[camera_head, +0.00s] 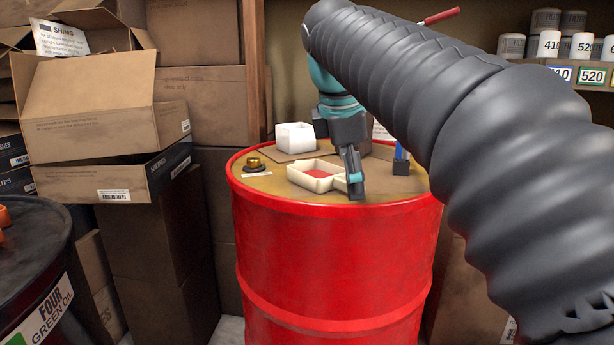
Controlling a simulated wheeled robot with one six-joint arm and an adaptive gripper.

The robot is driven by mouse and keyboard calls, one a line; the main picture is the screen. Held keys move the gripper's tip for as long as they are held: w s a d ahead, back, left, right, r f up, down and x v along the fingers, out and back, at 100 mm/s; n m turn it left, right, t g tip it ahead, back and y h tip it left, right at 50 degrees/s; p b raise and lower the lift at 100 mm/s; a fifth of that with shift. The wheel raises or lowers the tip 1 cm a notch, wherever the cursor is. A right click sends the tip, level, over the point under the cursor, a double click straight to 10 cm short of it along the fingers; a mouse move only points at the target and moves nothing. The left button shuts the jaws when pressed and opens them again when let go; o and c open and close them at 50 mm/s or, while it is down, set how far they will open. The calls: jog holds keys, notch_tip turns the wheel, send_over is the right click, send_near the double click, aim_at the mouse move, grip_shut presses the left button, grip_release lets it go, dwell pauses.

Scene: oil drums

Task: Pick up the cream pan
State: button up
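My gripper points down at the pan's right end, near the drum's front rim. One dark finger with a teal part shows; the other finger is mostly hidden. I cannot tell whether the fingers are closed on the pan or only beside it.
A white box (295,138) and a brass fitting (255,163) stand on the drum top. A dark holder with blue items (401,163) is at the right. Cardboard boxes (100,110) are stacked left; a dark drum (35,250) stands front left. Shelves (590,85) hold cans.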

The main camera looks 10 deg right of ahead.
jog(key=w+a+r+n+g+h+p, duration=0.1)
jog(key=w+a+r+n, duration=0.2)
jog(key=w+r+n, duration=0.45)
jog(key=x, duration=0.5)
jog(key=s+x, duration=0.1)
jog(key=x, duration=0.2)
jog(key=shift+d+f, duration=0.3)
jog(key=shift+d, duration=0.1)
jog(key=shift+d+x, duration=0.15)
jog(key=shift+x, duration=1.15)
jog(key=shift+d+x, duration=0.15)
jog(key=shift+x, duration=1.2)
jog(key=shift+r, duration=0.1)
jog(key=c, duration=1.2)
jog(key=shift+r, duration=0.1)
jog(key=shift+r, duration=4.85)
